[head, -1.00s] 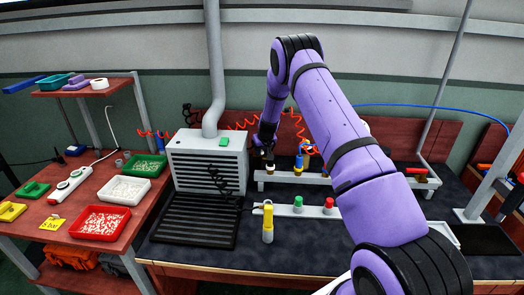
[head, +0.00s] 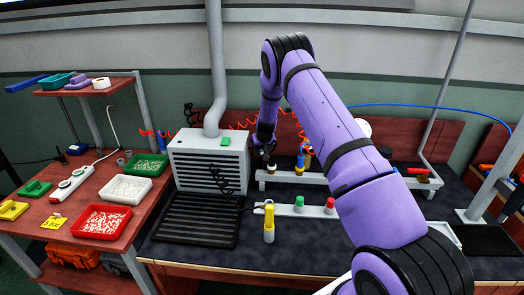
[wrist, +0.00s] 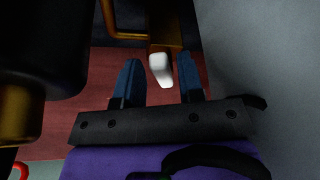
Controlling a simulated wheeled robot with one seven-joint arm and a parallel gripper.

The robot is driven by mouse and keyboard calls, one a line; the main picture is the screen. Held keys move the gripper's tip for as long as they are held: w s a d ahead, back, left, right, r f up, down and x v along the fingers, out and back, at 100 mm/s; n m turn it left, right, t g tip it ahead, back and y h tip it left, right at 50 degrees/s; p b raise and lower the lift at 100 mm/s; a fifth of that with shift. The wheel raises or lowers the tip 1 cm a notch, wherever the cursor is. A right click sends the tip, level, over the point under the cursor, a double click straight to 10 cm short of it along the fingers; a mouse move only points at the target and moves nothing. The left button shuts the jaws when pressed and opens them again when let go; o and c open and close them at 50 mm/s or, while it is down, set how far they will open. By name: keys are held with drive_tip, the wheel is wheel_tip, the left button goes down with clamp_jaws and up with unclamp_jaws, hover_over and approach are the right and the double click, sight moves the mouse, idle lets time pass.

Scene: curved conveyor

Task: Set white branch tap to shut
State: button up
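In the wrist view a white tap lever (wrist: 160,70) hangs from a brass-coloured body (wrist: 164,32). The blue fingers of my gripper (wrist: 158,62) stand apart, one to each side of the lever, with a visible gap on both sides. I cannot tell how deep the lever lies between them. In the head view my gripper (head: 266,153) is at the left end of the raised grey pipe rail (head: 315,180). The white lever is not clearly visible there; my wrist covers that area.
A grey vented box (head: 208,160) is close on the left. A lower rail carries green (head: 299,202) and red (head: 330,205) knobs. A red lever (head: 418,171) is at the right.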

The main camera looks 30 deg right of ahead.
drive_tip(key=shift+o, duration=0.4)
drive_tip(key=shift+r, duration=0.3)
drive_tip(key=d+v, duration=0.1)
drive_tip(key=v, duration=0.9)
drive_tip(key=shift+s+a, duration=0.2)
drive_tip(key=shift+a, duration=0.3)
drive_tip(key=shift+r, duration=0.1)
